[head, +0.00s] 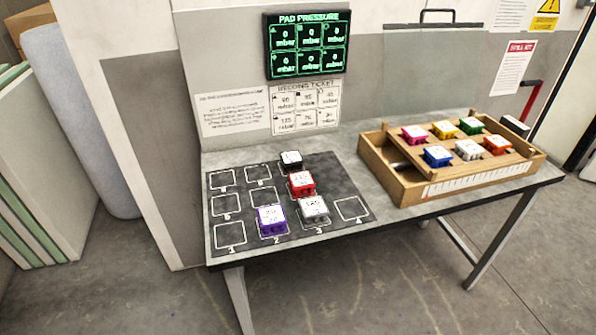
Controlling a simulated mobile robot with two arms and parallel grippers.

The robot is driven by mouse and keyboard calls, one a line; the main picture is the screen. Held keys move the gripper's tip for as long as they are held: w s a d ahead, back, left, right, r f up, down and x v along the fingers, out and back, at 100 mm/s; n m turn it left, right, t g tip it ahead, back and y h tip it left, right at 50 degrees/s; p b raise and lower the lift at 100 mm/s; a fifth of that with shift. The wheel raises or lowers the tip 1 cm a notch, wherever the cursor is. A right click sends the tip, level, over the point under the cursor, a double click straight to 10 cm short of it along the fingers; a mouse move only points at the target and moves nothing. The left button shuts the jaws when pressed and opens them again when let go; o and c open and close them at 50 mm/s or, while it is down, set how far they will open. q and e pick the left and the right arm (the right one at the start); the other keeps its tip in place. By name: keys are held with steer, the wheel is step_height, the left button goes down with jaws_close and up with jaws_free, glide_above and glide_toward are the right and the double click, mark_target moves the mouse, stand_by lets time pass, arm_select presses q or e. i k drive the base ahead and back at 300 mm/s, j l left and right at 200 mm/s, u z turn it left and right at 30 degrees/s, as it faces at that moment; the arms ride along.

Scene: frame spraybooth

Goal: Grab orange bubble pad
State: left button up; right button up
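The orange bubble pad (497,145) is a small block with a white label on top. It sits in the wooden tray (405,190) on the right part of the table, at the right end of the nearer row of pads. A white pad (467,150) is just left of it, and a green pad (471,126) is behind it. Neither of my grippers shows in the head view.
The tray also holds blue (437,157), pink (414,135) and yellow (444,130) pads. A dark marked mat (235,180) on the left carries black, red, purple and pale grey pads. A pad pressure screen (306,45) stands behind. Bare tabletop lies between mat and tray.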

mark_target(495, 144)
steer(key=z, duration=1.25)
steer(key=i+l, duration=0.1)
